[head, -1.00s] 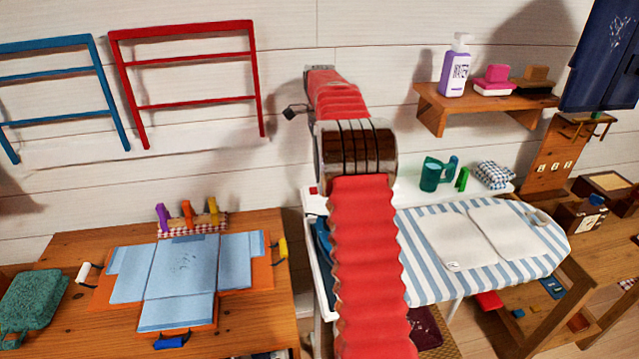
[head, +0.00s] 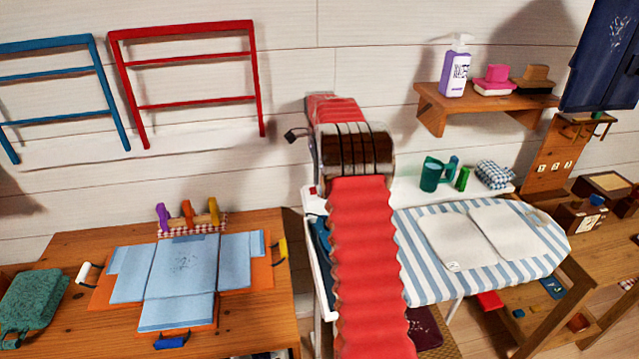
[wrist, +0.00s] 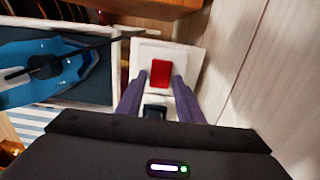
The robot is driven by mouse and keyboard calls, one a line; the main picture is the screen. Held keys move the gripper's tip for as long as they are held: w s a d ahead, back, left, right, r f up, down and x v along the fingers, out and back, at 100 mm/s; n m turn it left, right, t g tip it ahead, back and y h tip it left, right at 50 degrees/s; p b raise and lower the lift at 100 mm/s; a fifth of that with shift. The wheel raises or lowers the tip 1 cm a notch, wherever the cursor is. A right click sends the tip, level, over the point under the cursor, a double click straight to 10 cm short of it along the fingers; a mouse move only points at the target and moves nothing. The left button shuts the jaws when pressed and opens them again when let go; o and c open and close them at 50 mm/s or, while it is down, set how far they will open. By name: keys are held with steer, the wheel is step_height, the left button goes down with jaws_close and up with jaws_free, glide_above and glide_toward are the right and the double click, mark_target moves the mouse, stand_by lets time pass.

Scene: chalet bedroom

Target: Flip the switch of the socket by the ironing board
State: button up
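The socket is a white plate (wrist: 178,52) with a red switch (wrist: 160,73) and a dark square outlet (wrist: 155,111) in the wrist view. My gripper (wrist: 158,80) has its two purple-grey fingers apart, with nothing held between them. The fingertips lie in front of the plate, left and right of the red switch; I cannot tell whether they touch it. The ironing board (head: 425,285) has a blue-and-white striped cover in the head view. My arm hides the gripper there. A small red patch (head: 312,190) shows at the board's white left end; I cannot tell whether it is the switch.
A blue iron (wrist: 45,68) lies on a dark rest left of my gripper in the wrist view. Pale wall boards (wrist: 265,75) are close on the right. A wooden shelf (head: 432,110) with a purple bottle (head: 455,75) hangs above the board. A wooden table (head: 65,245) stands left.

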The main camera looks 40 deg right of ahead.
mark_target(312, 190)
steer(key=c, duration=0.7)
steer(key=shift+c, duration=0.2)
steer(key=shift+a, duration=0.1)
steer(key=shift+w+a+g+h, duration=0.15)
steer(key=shift+g+h, duration=0.15)
steer(key=shift+h, duration=0.3)
steer(key=shift+r, duration=0.1)
steer(key=o, duration=1)
steer(key=shift+o, duration=0.2)
steer(key=shift+r, duration=0.1)
step_height(312, 190, up, 13)
steer(key=a, duration=0.1)
steer(key=shift+w+a+r, duration=0.15)
steer(key=shift+w+a, duration=0.1)
steer(key=shift+w, duration=0.15)
